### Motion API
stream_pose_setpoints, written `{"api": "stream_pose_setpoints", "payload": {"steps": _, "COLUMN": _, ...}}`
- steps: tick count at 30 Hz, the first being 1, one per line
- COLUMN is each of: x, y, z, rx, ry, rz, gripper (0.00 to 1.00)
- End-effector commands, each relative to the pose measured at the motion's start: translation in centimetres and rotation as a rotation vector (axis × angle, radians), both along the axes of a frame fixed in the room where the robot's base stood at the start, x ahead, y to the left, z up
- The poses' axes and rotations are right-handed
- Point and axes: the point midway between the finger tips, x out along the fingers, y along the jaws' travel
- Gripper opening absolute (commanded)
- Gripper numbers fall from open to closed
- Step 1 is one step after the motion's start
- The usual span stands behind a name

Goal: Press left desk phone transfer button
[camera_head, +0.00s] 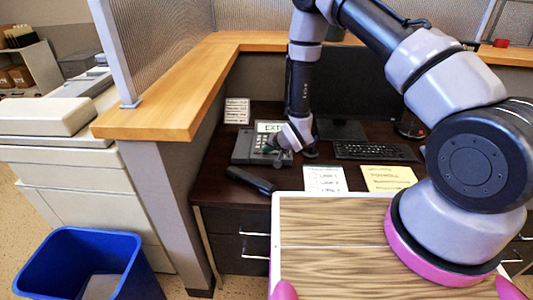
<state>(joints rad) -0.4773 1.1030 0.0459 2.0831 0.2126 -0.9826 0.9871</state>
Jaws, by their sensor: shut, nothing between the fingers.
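The desk phone (246,147) is a dark grey unit with a light label panel, standing on the dark desk at the left, beside the monitor. My gripper (279,160) is at the right side of the phone, low over its front right part. Its fingers look shut and empty. I cannot tell from this view whether the fingertips touch the phone. The transfer button cannot be made out; the gripper and wrist cover part of the phone's keys. The black handset (250,180) lies on the desk in front of the phone.
A monitor (352,85) and keyboard (373,151) stand right of the phone. A white paper (325,180) and yellow paper (389,178) lie in front. A wood-topped partition (160,112) rises at the left, with a blue bin (88,262) on the floor.

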Motion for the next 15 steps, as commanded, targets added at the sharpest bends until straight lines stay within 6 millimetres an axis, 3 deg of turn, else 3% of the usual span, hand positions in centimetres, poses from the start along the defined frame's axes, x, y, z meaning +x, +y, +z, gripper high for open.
{"api": "stream_pose_setpoints", "payload": {"steps": 15, "x": 0.0, "y": 0.0, "z": 1.2, "rx": 0.001, "ry": 0.000, "rz": -0.001, "gripper": 0.00}}
